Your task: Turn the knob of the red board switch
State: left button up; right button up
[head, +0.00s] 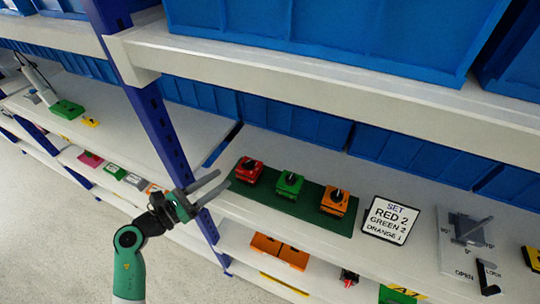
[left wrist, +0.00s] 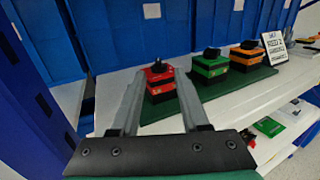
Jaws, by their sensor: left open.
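The red switch (head: 249,171) with a black knob on top sits at the left end of a dark green board (head: 312,214) on the white shelf. A green switch (head: 289,185) and an orange switch (head: 335,203) stand to its right on the same board. My left gripper (head: 222,180) is open and empty, in front of the red switch and to its left. In the left wrist view the red switch (left wrist: 159,84) shows between the two fingers, beyond their tips, with no contact visible. My right gripper is not in view.
A sign (head: 390,219) reading SET RED 2, GREEN 2, ORANGE 1 stands right of the board. Further right is a grey lever plate (head: 466,237). A blue upright post (head: 160,128) stands left of the switches. An upper shelf (head: 330,82) with blue bins overhangs behind.

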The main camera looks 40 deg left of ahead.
aim_at(242, 166)
pick_arm(q)
jog(key=shift+w+a+f, duration=0.1)
jog(key=shift+w+f, duration=0.2)
jog(key=shift+f, duration=0.15)
jog(key=shift+s+f, duration=0.1)
jog(key=shift+s, duration=0.4)
jog(key=b+x, duration=0.1)
jog(key=x, duration=1)
jog(key=shift+w+a+b, duration=0.15)
jog(key=shift+w+b, duration=0.05)
jog(key=shift+b, duration=0.15)
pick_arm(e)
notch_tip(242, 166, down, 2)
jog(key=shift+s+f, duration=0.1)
pick_arm(q)
grip_shut()
